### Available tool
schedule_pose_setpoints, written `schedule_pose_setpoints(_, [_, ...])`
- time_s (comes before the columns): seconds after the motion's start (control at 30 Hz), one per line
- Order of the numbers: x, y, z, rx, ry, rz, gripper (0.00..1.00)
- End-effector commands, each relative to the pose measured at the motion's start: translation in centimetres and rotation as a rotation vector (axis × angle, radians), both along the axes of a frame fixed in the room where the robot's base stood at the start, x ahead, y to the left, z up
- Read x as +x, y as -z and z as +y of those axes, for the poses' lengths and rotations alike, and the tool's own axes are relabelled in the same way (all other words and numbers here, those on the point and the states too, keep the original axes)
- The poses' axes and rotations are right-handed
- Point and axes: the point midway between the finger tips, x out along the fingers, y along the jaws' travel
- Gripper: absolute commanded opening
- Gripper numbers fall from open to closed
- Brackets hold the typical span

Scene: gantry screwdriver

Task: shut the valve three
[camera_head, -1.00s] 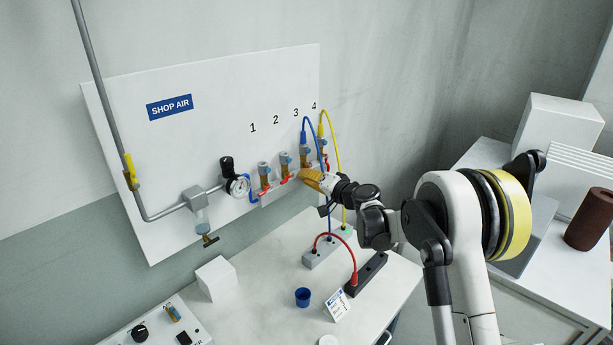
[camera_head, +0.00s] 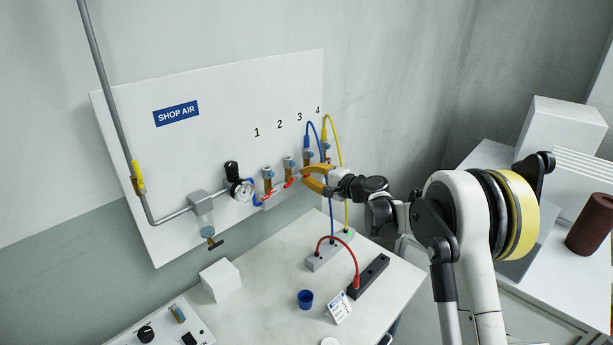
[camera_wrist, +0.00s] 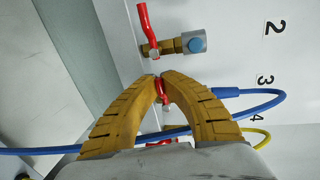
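Valve three is the brass valve under the printed 3 on the white panel, with a blue fitting (camera_head: 308,154) on top. Its red handle (camera_wrist: 163,95) shows in the wrist view between the yellow fingers. My gripper (camera_head: 304,173) is at this valve, its curved fingers arching around the handle. In the wrist view the fingertips (camera_wrist: 161,76) come close together and look shut on the handle. The handle stands roughly crosswise to the valve body, which is partly hidden by the blue hose and fingers.
A blue hose (camera_wrist: 262,101) runs across my fingers in the wrist view. Valve two (camera_wrist: 185,45) with its red handle is beside the fingertips. A yellow hose (camera_head: 339,150) hangs from valve four. A bench (camera_head: 262,300) with a white block (camera_head: 221,280) and power strips stands below.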

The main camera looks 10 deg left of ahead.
Motion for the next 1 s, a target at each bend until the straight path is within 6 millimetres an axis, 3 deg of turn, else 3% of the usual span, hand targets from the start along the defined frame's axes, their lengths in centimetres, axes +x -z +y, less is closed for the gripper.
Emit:
schedule_pose_setpoints(0.4, [0.1,-0.1,-0.1,0.005,0.003,0.005,0.0])
schedule_pose_setpoints(0.47, [0.1,-0.1,-0.1,0.005,0.003,0.005,0.18])
schedule_pose_setpoints(0.5, [0.1,-0.1,-0.1,0.005,0.003,0.005,0.18])
schedule_pose_setpoints(0.8, [-0.1,-0.1,-0.2,0.005,0.001,0.005,0.18])
schedule_pose_setpoints(1.0, [-1.8,-0.7,-2.4,0.005,0.004,0.005,0.18])
